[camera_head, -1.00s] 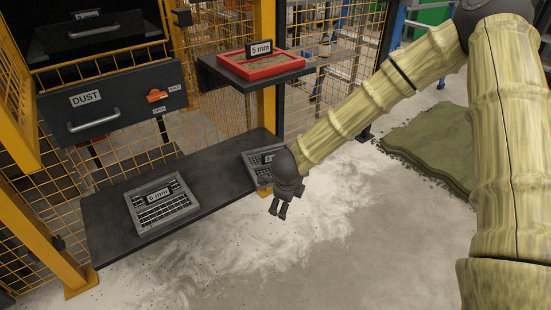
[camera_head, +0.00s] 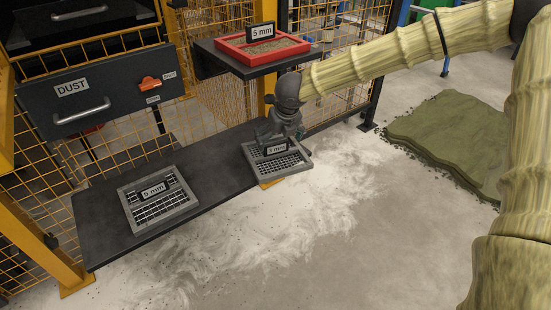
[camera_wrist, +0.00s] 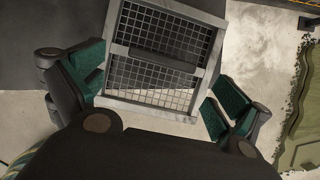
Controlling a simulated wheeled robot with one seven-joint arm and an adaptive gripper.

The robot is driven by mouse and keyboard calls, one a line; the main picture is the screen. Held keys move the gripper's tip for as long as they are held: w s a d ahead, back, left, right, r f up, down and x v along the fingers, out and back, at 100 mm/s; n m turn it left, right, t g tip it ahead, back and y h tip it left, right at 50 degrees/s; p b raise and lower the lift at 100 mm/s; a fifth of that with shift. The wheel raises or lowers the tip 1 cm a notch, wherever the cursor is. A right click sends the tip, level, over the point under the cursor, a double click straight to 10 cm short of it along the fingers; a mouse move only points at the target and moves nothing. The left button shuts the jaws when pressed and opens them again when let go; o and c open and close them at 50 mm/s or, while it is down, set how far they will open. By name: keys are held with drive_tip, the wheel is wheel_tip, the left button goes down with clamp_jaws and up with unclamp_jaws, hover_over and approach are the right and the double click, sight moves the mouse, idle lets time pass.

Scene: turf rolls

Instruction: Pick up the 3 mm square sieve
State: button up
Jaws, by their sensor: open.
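The 3 mm square sieve (camera_head: 292,163) is a grey frame with dark mesh and a raised 3 mm label at the right end of the dark shelf. My gripper (camera_head: 278,132) is just above it, pointing down and covering part of its back edge. In the wrist view the sieve (camera_wrist: 128,72) lies between my open gripper's (camera_wrist: 150,100) green-padded fingers, with a finger out to each side. A dark bar crosses the sieve's middle there. I cannot tell whether the pads touch the frame.
A 5 mm sieve (camera_head: 134,215) lies to the left on the same shelf (camera_head: 96,225). A red tray (camera_head: 228,46) labelled 5 mm stands on a higher shelf behind my gripper. A DUST drawer (camera_head: 40,100) is at left. Green turf (camera_head: 450,125) lies on the floor at right.

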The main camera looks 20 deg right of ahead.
sight(277, 143)
drive_tip(key=shift+w+b+x, duration=0.15)
drive_tip(key=shift+b+x, duration=0.7)
drive_tip(key=shift+x, duration=0.5)
drive_tip(key=shift+w+b+x, duration=0.15)
drive_tip(key=shift+b+x, duration=0.65)
drive_tip(key=shift+x, duration=0.55)
drive_tip(key=shift+d+r, duration=0.15)
drive_tip(key=shift+r, duration=0.05)
drive_tip(key=c, duration=1.3)
